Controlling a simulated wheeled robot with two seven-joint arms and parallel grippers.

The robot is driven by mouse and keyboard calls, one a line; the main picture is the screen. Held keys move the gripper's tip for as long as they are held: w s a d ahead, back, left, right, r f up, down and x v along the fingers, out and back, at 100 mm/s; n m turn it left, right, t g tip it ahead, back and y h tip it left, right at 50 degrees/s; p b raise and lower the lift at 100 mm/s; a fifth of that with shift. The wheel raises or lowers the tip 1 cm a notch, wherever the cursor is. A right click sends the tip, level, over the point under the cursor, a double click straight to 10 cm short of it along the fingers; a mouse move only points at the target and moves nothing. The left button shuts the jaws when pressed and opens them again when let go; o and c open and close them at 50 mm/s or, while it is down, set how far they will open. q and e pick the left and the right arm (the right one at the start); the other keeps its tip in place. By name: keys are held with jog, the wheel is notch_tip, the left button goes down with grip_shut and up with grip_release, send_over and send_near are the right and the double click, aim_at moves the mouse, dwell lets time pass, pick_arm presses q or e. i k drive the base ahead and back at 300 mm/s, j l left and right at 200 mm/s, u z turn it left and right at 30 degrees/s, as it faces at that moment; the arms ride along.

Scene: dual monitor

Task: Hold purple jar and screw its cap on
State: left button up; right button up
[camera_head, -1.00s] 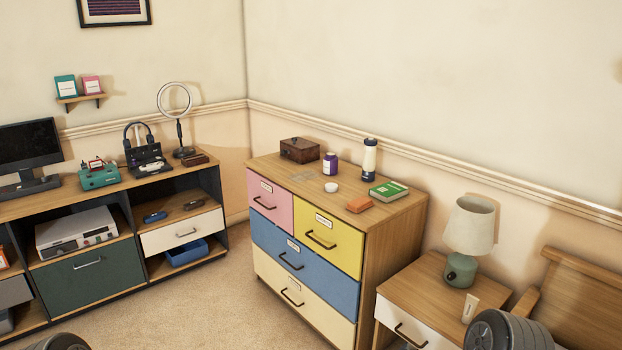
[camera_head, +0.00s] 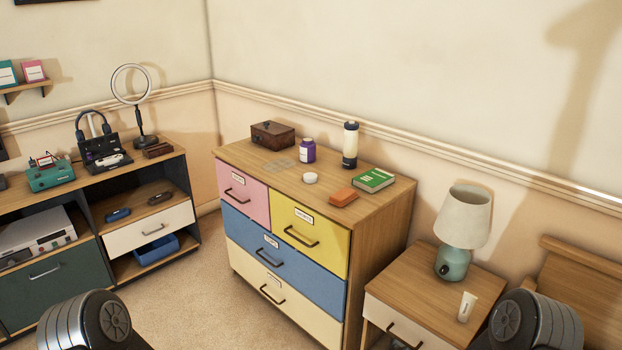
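The purple jar (camera_head: 307,151) stands upright on top of the wooden dresser, with a pale label on its front. Its top looks open, without a cap. A small round white cap (camera_head: 310,178) lies on the dresser top in front of the jar, apart from it. Parts of my two arms show at the bottom left and bottom right edges. Neither of my grippers is in the picture, and nothing touches the jar or the cap.
On the dresser (camera_head: 235,152) also stand a brown box (camera_head: 273,134), a flashlight-like cylinder (camera_head: 350,146), an orange block (camera_head: 344,198) and a green book (camera_head: 374,180). A nightstand (camera_head: 410,285) with a lamp (camera_head: 463,230) is at right. Carpet (camera_head: 180,295) is clear in front.

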aim_at(308, 146)
jog(key=i+j, duration=0.35)
jog(key=i+j+u, duration=0.15)
jog(key=i+j, duration=0.15)
jog(key=i, duration=0.2)
jog(key=i+j, duration=0.25)
jog(key=i, duration=0.15)
jog(key=i+j+u, duration=0.1)
jog(key=i+j, duration=0.2)
jog(key=i, duration=0.15)
jog(key=i+j+u, duration=0.1)
jog(key=i+j, duration=0.15)
jog(key=i, duration=0.2)
